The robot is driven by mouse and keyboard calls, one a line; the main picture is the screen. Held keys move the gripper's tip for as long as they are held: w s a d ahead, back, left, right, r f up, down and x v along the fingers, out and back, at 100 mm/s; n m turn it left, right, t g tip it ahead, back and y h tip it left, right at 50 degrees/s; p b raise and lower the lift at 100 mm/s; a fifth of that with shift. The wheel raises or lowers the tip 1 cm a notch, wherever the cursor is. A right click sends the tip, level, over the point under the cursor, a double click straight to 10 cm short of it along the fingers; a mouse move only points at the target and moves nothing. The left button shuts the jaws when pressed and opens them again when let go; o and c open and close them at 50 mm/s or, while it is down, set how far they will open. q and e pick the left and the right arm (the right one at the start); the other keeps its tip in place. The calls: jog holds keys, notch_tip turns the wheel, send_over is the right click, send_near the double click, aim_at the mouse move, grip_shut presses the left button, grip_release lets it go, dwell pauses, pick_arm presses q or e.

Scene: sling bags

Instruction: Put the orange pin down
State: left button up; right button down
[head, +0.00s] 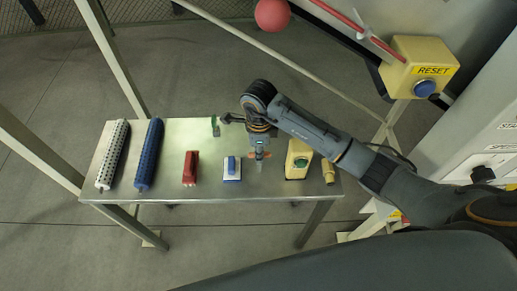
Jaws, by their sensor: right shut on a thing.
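My right gripper (259,153) hangs over the middle of the metal table (165,194), pointing down. It is shut on the orange pin (266,155). Only small orange bits of the pin show beside the fingertips. The rest is hidden by the gripper or too small to make out. I cannot tell whether the pin touches the table top. My left gripper is not in view.
On the table, left to right: white cylinder (113,155), blue cylinder (149,154), red block (190,168), blue-and-white block (231,168), yellow button box (298,159), small yellow cylinder (328,171). A green item (215,126) is at the back. A yellow RESET box (418,68) stands beyond.

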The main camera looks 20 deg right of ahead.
jog(key=shift+f, duration=0.1)
jog(key=c, duration=1.8)
grip_release()
jog(key=shift+f, duration=0.1)
jog(key=o, duration=0.5)
jog(key=shift+r, duration=0.3)
jog(key=shift+r+b, duration=1.55)
jog(key=shift+r, duration=4.35)
